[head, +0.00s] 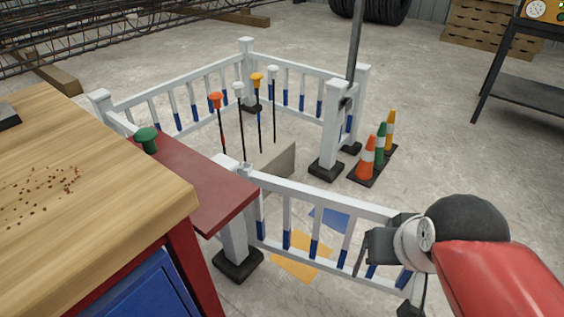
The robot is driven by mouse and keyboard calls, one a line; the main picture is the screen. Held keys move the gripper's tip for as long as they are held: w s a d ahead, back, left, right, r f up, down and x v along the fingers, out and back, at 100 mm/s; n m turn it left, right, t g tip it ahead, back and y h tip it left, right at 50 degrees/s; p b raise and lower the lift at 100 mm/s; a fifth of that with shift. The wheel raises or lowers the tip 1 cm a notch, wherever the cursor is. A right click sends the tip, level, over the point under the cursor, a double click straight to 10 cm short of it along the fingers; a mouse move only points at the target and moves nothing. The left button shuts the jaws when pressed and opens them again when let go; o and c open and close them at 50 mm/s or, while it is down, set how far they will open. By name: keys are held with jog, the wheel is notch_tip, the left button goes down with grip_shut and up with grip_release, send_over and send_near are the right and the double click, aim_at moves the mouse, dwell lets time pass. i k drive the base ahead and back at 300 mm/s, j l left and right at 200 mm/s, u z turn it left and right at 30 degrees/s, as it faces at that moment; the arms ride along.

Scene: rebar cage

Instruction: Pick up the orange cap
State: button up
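Several mushroom-shaped caps sit on thin dark upright rods inside the white fence. One cap is yellow-orange (257,80), with a white cap (239,89) to its left and another white cap (272,71) to its right. A red-orange cap (216,100) tops the leftmost rod. I cannot tell for certain which of these two the task calls orange. My gripper (386,284) is at the lower right, in front of the near fence panel and well away from the caps. Its fingers look spread, with nothing visible between them.
A green cap (146,139) stands on the red ledge (200,180) beside the wooden worktop (95,175). The white fence (320,212) encloses the rods. Small cones (367,157) stand to its right. A dark post (355,45) rises by the fence corner.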

aim_at(216, 96)
jog(key=l, duration=0.45)
jog(key=l+u, duration=0.3)
jog(key=l, duration=1.75)
jog(key=i+l, duration=0.2)
jog(key=i+l+u, duration=0.15)
jog(key=l, duration=0.25)
jog(key=i+l, duration=0.25)
jog(key=i+l+u, duration=0.15)
jog(key=l, duration=0.25)
jog(key=i+l, duration=0.25)
jog(key=i+l+u, duration=0.2)
jog(key=i, duration=0.25)
jog(key=i+l+u, duration=0.15)
jog(key=i, duration=0.35)
jog(key=i+j+u, duration=0.15)
jog(key=i+j, duration=0.4)
jog(key=j, duration=0.25)
jog(key=i+j+u, duration=0.2)
jog(key=i+j, duration=0.5)
jog(key=j, duration=0.2)
jog(key=i+j, duration=0.1)
jog(key=j, duration=0.15)
